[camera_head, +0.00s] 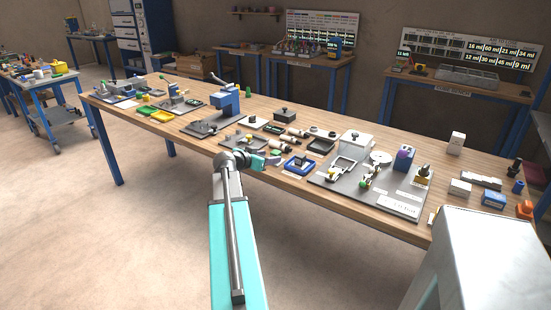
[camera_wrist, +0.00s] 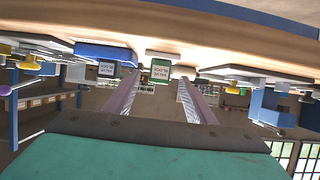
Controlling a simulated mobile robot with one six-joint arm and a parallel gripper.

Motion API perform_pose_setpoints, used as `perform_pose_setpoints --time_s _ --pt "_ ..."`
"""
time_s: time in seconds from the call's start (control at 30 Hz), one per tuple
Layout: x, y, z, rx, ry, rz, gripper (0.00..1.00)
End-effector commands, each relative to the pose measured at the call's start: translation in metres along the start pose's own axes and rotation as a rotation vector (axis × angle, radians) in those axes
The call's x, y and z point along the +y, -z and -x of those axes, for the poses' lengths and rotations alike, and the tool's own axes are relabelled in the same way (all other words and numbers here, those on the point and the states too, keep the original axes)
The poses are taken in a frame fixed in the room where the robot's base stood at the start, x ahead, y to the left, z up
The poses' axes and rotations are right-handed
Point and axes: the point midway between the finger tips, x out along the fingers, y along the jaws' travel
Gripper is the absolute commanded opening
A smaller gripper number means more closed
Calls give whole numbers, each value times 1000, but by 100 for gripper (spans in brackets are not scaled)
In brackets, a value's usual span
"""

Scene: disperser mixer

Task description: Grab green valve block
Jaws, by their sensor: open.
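In the wrist view, which is upside down, a small green block (camera_wrist: 160,73) with a pale printed label shows ahead, between the two fingers of my gripper (camera_wrist: 158,84). The fingers are apart, with space on each side of the block, and nothing is held. How far the tips are from the block is hard to tell. In the head view my gripper (camera_head: 272,160) is at the front edge of the table, left of a blue tray (camera_head: 299,166). I cannot clearly separate the green block from the gripper there.
The wooden table (camera_head: 240,184) is crowded along its length. A grey board (camera_head: 395,200) with fittings lies to the right, and a blue press (camera_head: 226,102) stands behind to the left. White rollers (camera_head: 283,145) lie just beyond my gripper. The floor in front is clear.

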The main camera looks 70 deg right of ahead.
Motion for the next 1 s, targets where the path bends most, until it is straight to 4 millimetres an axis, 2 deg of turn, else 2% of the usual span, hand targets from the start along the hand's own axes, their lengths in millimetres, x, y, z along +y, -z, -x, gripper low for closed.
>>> perform_pose_setpoints --time_s 0.1,0.57,1.0 --pt "0 0 -7 -1 -1 0 50" --pt "0 1 -12 0 -1 0 50" --pt "0 1 -54 -1 -2 0 50"
